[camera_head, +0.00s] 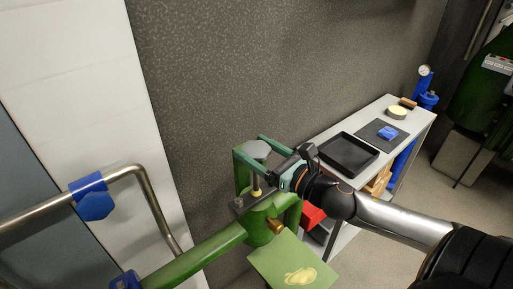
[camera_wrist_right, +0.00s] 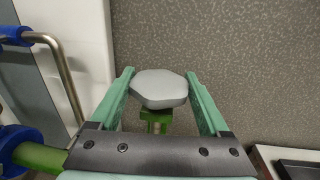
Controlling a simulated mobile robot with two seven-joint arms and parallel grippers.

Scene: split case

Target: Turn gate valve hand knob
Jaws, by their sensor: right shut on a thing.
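The grey hand knob (camera_head: 257,150) sits on top of the green gate valve (camera_head: 262,222), above a brass-coloured stem collar (camera_head: 256,192). My right gripper (camera_head: 249,145) reaches in from the right with its two green fingers around the knob. In the right wrist view the knob (camera_wrist_right: 160,88) is a grey, many-sided disc between the fingers. The gripper is shut on it, one finger on each side. The valve's lower body is partly hidden behind the knob in that view. My left gripper is not in view.
A green pipe (camera_head: 205,255) runs from the valve to the lower left. A bent metal pipe with a blue clamp (camera_head: 92,197) stands left. A grey table (camera_head: 350,172) with a black tray (camera_head: 348,154) is at right. A speckled wall (camera_head: 260,70) stands behind.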

